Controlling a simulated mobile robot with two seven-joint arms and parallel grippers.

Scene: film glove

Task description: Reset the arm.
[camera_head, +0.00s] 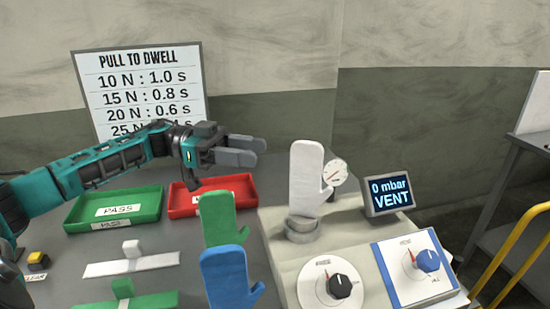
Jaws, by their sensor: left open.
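My left arm (108,164) comes in from the left and reaches over the trays. My left gripper (259,151) is open and empty, with its grey fingers pointing right, in the air above the red tray (182,211). It touches nothing that I can see. A white mitten-shaped form (306,182) stands upright on a round base (301,229), right of the gripper. A green mitten (217,218) and a blue mitten (228,279) stand upright below the gripper in the picture. My right gripper is not in view.
A green PASS tray (84,213) lies left of the red tray. White (130,264) and green (128,301) crosspieces lie nearer. A display (388,196) reads 0 mbar VENT. Black (340,286) and blue (428,260) knobs sit in front. A dwell chart (140,85) stands behind my arm.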

